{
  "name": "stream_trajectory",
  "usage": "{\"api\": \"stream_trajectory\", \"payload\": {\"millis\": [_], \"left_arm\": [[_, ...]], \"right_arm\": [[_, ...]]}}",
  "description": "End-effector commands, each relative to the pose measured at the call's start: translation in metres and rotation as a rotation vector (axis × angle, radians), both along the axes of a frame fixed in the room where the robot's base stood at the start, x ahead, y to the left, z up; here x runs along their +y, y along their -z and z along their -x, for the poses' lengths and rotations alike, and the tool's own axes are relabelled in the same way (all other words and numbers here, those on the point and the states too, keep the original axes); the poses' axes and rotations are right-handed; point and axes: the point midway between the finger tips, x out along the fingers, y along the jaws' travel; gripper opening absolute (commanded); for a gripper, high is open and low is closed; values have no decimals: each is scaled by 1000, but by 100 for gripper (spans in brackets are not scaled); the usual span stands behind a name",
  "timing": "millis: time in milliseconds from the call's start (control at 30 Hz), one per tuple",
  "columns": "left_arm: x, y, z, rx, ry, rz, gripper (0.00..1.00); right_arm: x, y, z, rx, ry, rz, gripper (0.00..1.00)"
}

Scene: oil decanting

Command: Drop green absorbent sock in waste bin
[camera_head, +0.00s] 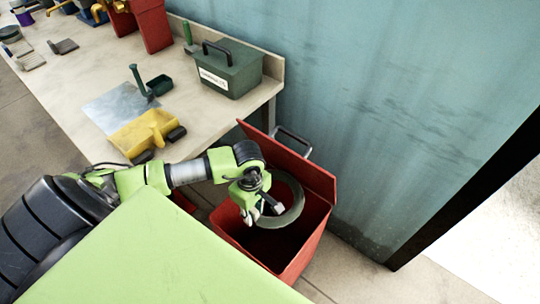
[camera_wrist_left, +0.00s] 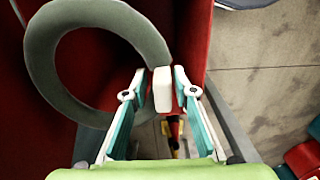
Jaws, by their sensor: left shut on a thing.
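The green absorbent sock (camera_head: 297,207) is a grey-green ring. It hangs at the mouth of the red waste bin (camera_head: 303,250), whose lid stands open against the wall side. My left gripper (camera_head: 260,207) is over the bin opening and is shut on the sock at its pale end piece. In the left wrist view the sock (camera_wrist_left: 45,70) loops out to the left of my gripper (camera_wrist_left: 163,88), with the bin's red inner wall (camera_wrist_left: 187,30) around it. The bin's floor is mostly hidden in shadow. My right gripper is not in view.
A workbench (camera_head: 75,80) stands left of the bin. It carries a dark green box (camera_head: 230,70), a yellow dustpan-like scoop (camera_head: 143,130) and a metal sheet (camera_head: 112,104). The teal wall (camera_head: 400,90) is close behind the bin. Open floor (camera_head: 365,278) lies at front right.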

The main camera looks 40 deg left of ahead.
Motion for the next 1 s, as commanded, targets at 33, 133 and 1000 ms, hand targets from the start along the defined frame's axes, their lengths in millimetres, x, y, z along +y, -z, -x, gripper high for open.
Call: {"api": "stream_trajectory", "payload": {"millis": [33,133,1000], "left_arm": [[-1,9,0,1,0,2,0],[-1,21,0,0,2,3,0],[-1,48,0,-1,3,1,45]], "right_arm": [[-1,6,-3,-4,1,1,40],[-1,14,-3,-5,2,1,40],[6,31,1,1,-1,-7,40]]}}
